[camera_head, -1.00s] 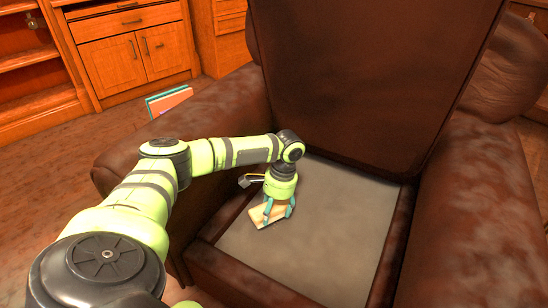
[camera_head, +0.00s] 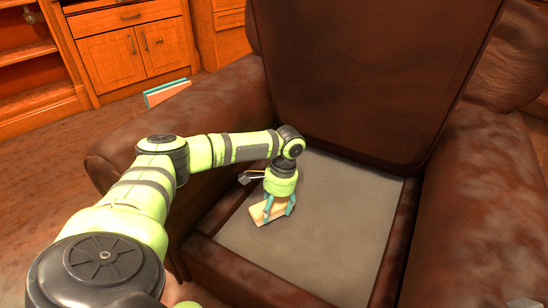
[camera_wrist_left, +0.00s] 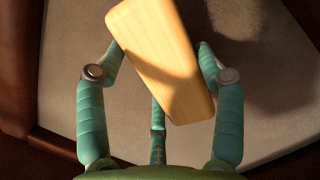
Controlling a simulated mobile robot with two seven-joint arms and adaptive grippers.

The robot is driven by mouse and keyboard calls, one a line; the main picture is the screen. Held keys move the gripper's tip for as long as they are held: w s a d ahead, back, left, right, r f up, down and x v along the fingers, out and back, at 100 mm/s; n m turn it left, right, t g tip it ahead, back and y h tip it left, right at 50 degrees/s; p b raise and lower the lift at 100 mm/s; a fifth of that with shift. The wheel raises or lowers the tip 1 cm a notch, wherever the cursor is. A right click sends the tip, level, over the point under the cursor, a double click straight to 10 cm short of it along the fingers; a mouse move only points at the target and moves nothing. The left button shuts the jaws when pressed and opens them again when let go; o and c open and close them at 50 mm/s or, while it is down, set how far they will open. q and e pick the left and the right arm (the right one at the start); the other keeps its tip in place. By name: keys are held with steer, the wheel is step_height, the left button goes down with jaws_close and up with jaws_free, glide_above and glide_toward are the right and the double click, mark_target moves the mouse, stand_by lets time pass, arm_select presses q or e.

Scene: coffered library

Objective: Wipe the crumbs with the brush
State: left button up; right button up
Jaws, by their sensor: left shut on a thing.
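My left gripper (camera_head: 279,206) is over the left part of the armchair's grey seat (camera_head: 330,235). Its teal fingers are closed on the brush (camera_head: 258,213), a pale wooden block. In the left wrist view the brush (camera_wrist_left: 160,55) lies tilted between the fingers (camera_wrist_left: 163,75), and its smooth wooden top faces the camera. The underside of the brush is hidden. It is at or very close to the seat surface; I cannot tell if it touches. I cannot make out any crumbs on the seat. My right gripper is not in view.
The brown armchair has a tall backrest (camera_head: 350,80) and bulky armrests, left (camera_head: 185,120) and right (camera_head: 475,200), around the seat. A book (camera_head: 167,93) shows beyond the left armrest. Wooden cabinets (camera_head: 130,50) stand behind. The seat's middle and right are clear.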

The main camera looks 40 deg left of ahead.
arm_select(q)
steer(key=shift+f, duration=1.05)
steer(key=shift+w+d+r+p, duration=0.15)
steer(key=shift+d+p, duration=0.4)
steer(key=shift+w+d+r+p, duration=0.1)
steer(key=shift+d+r+p, duration=0.05)
steer(key=shift+d+p, duration=0.35)
steer(key=shift+w+d+f+p, duration=0.15)
steer(key=shift+d+p, duration=0.15)
steer(key=shift+d, duration=0.15)
steer(key=shift+w+d+p, duration=0.1)
steer(key=shift+d+p, duration=0.15)
steer(key=shift+d, duration=0.2)
steer(key=shift+f+p, duration=0.1)
steer(key=shift+p, duration=0.4)
steer(key=shift+s+a+p, duration=0.15)
steer(key=shift+a+p, duration=0.1)
steer(key=shift+a, duration=0.3)
steer(key=shift+s+a+p, duration=0.15)
steer(key=shift+a+p, duration=0.05)
steer(key=shift+a, duration=0.3)
steer(key=shift+s+a, duration=0.25)
steer(key=shift+a, duration=0.7)
